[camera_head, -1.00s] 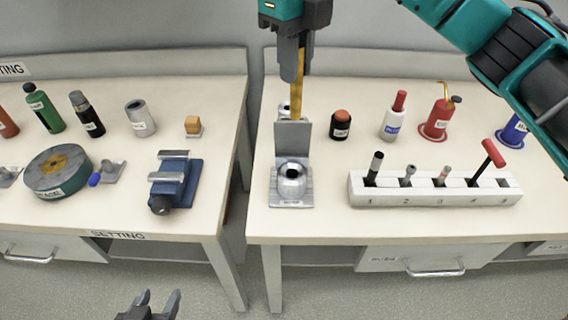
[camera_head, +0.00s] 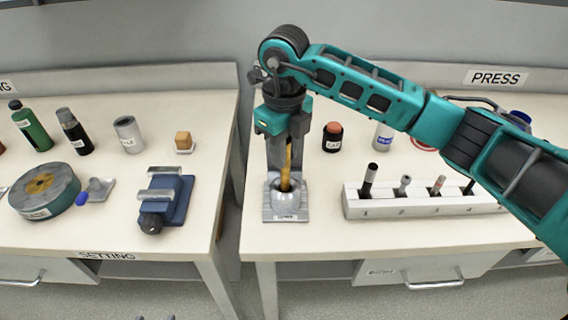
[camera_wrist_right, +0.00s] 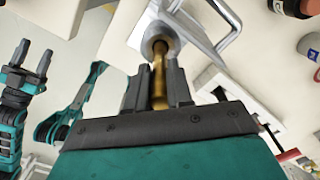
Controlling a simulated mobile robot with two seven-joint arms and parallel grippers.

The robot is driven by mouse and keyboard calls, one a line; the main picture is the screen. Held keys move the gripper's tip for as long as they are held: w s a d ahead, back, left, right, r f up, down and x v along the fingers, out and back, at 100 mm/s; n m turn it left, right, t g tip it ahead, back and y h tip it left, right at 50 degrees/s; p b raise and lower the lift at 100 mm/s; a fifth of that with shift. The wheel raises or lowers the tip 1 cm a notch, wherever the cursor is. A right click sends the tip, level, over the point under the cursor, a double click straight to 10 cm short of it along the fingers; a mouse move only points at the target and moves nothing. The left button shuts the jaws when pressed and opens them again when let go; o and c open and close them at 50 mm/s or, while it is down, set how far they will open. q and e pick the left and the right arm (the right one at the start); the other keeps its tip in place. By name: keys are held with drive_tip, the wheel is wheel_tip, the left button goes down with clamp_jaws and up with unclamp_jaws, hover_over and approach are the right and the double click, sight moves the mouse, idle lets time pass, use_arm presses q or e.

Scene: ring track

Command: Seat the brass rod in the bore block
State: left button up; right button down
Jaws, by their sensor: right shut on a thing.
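The brass rod (camera_head: 286,172) stands roughly upright in the jaws of my right gripper (camera_head: 285,148). Its lower end meets the top of the silver, rounded bore block (camera_head: 284,201), which sits on a grey base plate at the front left of the right bench. In the right wrist view the rod (camera_wrist_right: 159,75) runs from between the fingers to the round mouth of the bore block (camera_wrist_right: 160,38). How deep it sits is hidden.
A white numbered rack (camera_head: 420,206) with several tools stands right of the block. A black jar with a red top (camera_head: 333,137) stands behind. A blue vise (camera_head: 166,200) is on the left bench, across a gap. My right arm covers the right bench's back.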

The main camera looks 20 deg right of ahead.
drive_tip(key=shift+f, duration=1.95)
drive_tip(key=shift+f, duration=0.1)
drive_tip(key=c, duration=1)
unclamp_jaws()
wheel_tip(320, 180, up, 12)
drive_tip(key=shift+r, duration=0.15)
drive_tip(key=shift+s, duration=0.15)
